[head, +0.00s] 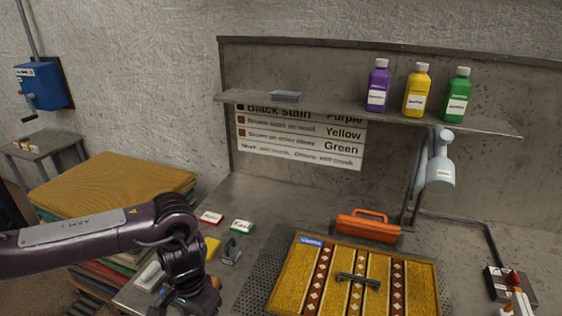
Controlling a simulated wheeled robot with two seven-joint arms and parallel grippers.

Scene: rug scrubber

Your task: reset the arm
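My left arm, dark purple with a grey labelled plate, comes in from the left in the head view. Its gripper (197,303) points down at the bottom edge, over the left front of the bench. The fingers are dark and partly cut off by the frame, so I cannot tell whether they are open or shut. My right gripper is not clearly in view.
An orange-handled scrubber (368,227) sits behind. Purple (378,87), yellow (416,92) and green (457,96) bottles stand on the shelf. Folded rugs (118,182) are stacked left.

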